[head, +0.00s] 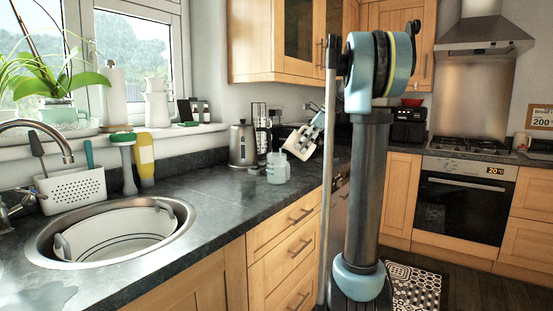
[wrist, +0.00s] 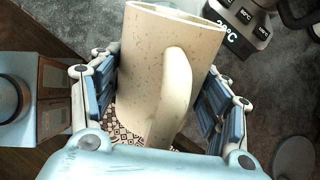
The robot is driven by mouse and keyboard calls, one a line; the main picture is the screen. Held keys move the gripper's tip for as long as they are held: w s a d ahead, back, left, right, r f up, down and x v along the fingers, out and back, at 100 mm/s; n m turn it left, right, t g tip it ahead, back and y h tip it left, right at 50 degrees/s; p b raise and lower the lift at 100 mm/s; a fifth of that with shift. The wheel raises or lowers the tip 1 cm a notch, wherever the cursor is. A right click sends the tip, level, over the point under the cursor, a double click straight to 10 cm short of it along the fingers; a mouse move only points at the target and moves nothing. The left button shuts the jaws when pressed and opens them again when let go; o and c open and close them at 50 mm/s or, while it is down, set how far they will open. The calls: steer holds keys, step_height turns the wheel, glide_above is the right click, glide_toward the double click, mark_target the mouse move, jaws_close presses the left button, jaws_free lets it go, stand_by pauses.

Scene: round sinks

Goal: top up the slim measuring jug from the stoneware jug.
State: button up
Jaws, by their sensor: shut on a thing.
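The cream, speckled stoneware jug (wrist: 145,55) is between the blue finger pads of my gripper (wrist: 162,92) in the wrist view, its handle toward the camera. A small pale, translucent jug (head: 277,168), seemingly the slim measuring jug, stands upright on the counter just below and left of my gripper. Its contents are too small to tell.
A grey kettle (head: 242,145) stands close behind the pale jug. The round sink (head: 60,225) with a white tub, a white caddy (head: 75,190) and a yellow bottle (head: 145,155) are at left. The counter (head: 200,195) between sink and jug is mostly clear.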

mark_target(306, 156)
steer(key=shift+f+h, duration=0.1)
steer(key=shift+h, duration=0.5)
stand_by(1.0)
steer(key=shift+d+y, duration=0.15)
steer(key=shift+y, duration=0.65)
steer(key=shift+f+t+y, duration=0.3)
steer(key=shift+f+y, duration=0.65)
steer(key=shift+y, duration=0.35)
steer(key=shift+s+d+f+y, duration=0.1)
steer(key=shift+d+f+y, duration=0.2)
steer(key=shift+f+y, duration=0.35)
steer(key=shift+d+f+y, duration=0.3)
steer(key=shift+f+y, duration=0.05)
steer(key=shift+f, duration=0.45)
steer(key=shift+s+d+f+t+y, duration=0.1)
steer(key=shift+d+f+t+y, duration=0.1)
steer(key=shift+d+f+y, duration=0.4)
steer(key=shift+s+d+f+t+y, duration=0.1)
steer(key=shift+d+f+t+y, duration=0.15)
steer(key=shift+y, duration=0.65)
steer(key=shift+d+f+y, duration=0.2)
steer(key=shift+f+y, duration=0.15)
steer(key=shift+y, duration=0.3)
steer(key=shift+d+f+y, duration=0.2)
steer(key=shift+f+y, duration=0.1)
steer(key=shift+y, duration=0.35)
